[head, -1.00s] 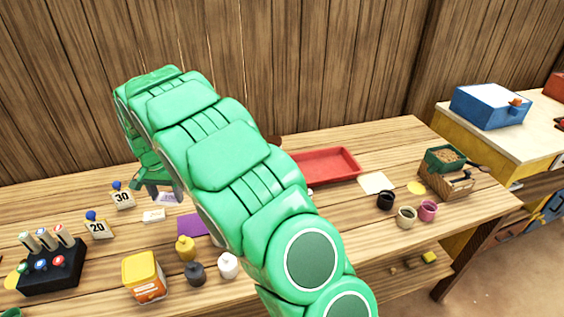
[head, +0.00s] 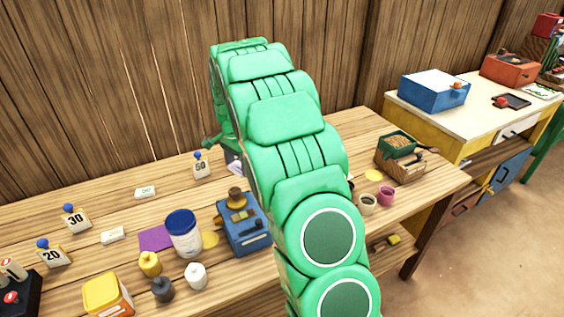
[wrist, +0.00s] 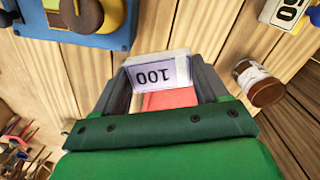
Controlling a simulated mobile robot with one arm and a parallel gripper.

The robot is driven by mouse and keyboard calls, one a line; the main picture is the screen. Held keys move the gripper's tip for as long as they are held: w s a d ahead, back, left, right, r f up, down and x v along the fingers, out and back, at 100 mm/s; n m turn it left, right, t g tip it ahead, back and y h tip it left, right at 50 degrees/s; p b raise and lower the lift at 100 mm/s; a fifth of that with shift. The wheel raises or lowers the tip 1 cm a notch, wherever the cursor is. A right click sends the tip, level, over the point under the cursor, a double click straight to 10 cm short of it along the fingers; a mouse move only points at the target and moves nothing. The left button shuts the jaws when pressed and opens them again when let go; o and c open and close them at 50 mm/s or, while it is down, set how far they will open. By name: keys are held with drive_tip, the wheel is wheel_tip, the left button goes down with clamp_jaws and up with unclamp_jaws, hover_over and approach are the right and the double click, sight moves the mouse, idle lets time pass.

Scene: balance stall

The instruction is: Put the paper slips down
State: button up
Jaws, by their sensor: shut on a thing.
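My gripper (wrist: 165,90) is shut on the paper slips (wrist: 160,72), a pale violet and white bundle printed "100" that shows upside down between the fingers in the wrist view. A red surface (wrist: 170,100) shows between the fingers, beyond the slips; I cannot tell if it is the red tray. In the head view my arm hides most of the gripper, and only a pale bit of the slips (head: 234,168) shows left of the arm. They are near the card marked 50 (head: 201,166), above the table.
Other small slips (head: 145,192) lie on the table (head: 60,190) at left. A brown-lidded jar (wrist: 258,84) shows right in the wrist view. The back left tabletop is mostly clear.

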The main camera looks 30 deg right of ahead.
drive_tip(key=s+d+m, duration=0.2)
drive_tip(key=s+d, duration=0.1)
drive_tip(key=d, duration=0.5)
drive_tip(key=s+d+m, duration=0.2)
drive_tip(key=d, duration=0.6)
drive_tip(key=w+d+f, duration=0.1)
drive_tip(key=w+f, duration=0.1)
drive_tip(key=w, duration=0.2)
drive_tip(key=w+d+f, duration=0.1)
drive_tip(key=w+f, duration=0.2)
drive_tip(key=w, duration=0.1)
drive_tip(key=w+d+f, duration=0.2)
drive_tip(key=w+f, duration=0.1)
drive_tip(key=w, duration=0.1)
drive_tip(key=shift+w+f, duration=0.15)
drive_tip(key=shift+f, duration=0.05)
drive_tip(key=shift+w+f, duration=0.3)
drive_tip(key=shift+f, duration=1.7)
drive_tip(key=shift+f, duration=0.15)
drive_tip(key=o, duration=1)
drive_tip(key=shift+o, duration=0.2)
drive_tip(key=shift+d, duration=0.1)
